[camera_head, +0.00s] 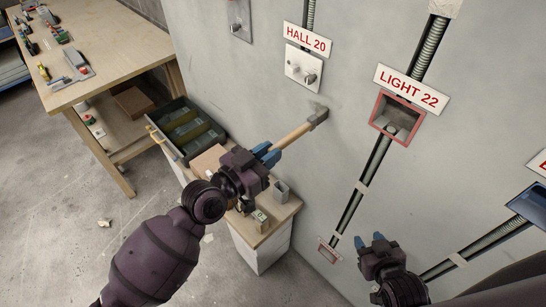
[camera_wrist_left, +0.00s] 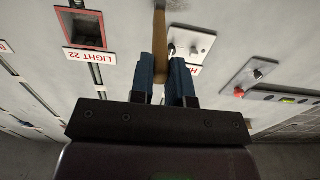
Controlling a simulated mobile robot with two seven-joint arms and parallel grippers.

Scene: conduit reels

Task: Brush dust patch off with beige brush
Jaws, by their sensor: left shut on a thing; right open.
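The beige brush (camera_head: 294,136) has a long wooden handle and a grey-brown head. My left gripper (camera_head: 268,153) is shut on its handle, which also shows between the blue fingers in the left wrist view (camera_wrist_left: 159,40). The brush head is up at the grey wall, below and right of the HALL 20 switch plate; I cannot tell if it touches. A faint dark dust patch (camera_head: 316,106) shows on the wall just above the head, which partly hides it. My right gripper (camera_head: 368,241) is open and empty, low in front of the wall.
The HALL 20 switch plate (camera_head: 303,67) and the red-framed LIGHT 22 box (camera_head: 398,116) flank the brush head. Conduits run along the wall. A wooden workbench (camera_head: 112,52) is at the upper left.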

